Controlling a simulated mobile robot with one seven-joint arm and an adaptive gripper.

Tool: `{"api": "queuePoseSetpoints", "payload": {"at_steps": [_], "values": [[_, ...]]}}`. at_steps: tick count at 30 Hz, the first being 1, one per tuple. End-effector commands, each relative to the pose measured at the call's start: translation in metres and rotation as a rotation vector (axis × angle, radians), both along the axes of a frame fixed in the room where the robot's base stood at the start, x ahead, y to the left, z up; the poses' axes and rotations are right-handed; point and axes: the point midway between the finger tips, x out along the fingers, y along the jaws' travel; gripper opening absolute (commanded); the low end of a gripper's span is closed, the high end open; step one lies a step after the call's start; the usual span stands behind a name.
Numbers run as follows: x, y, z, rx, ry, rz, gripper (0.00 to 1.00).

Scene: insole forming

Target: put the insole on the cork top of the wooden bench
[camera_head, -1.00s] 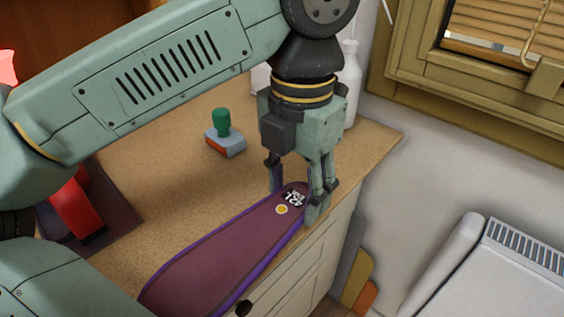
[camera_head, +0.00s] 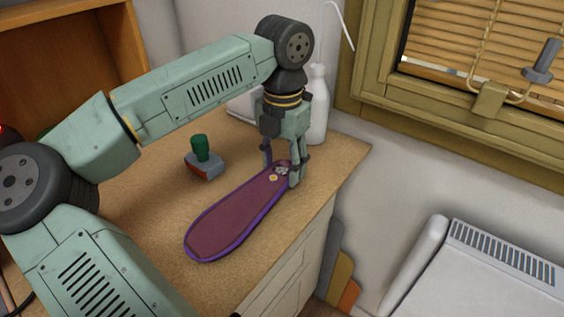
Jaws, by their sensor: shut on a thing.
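The insole (camera_head: 235,218) is purple with a darker top face and a small yellow dot and white print near its narrow end. It is over the cork top (camera_head: 158,232) of the wooden bench, near the front right edge. My gripper (camera_head: 281,172) points down and is shut on the insole's narrow end, with a finger on each side. The wide end points down and left. I cannot tell whether the insole touches the cork or hangs just above it.
A stamp-like tool with a green knob (camera_head: 200,148) stands on the cork left of my gripper. A white bottle (camera_head: 318,108) stands behind my gripper at the back. A white appliance (camera_head: 470,275) is at the lower right. Cork left of the insole is clear.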

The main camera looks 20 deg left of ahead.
Motion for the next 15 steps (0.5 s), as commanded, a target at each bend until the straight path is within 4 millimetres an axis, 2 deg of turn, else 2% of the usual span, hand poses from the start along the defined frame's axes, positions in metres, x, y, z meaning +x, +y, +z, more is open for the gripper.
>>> {"api": "queuePoseSetpoints", "payload": {"at_steps": [3,10,11,15], "values": [[-0.0003,-0.0002,-0.01,-0.002,0.001,0.0,0.31],[-0.0003,-0.0001,-0.0119,0.0,-0.001,0.0,0.31],[-0.0003,-0.0001,-0.0115,0.0,-0.001,0.0,0.51],[-0.0004,0.0,-0.0112,0.0,-0.001,0.0,0.6]]}}
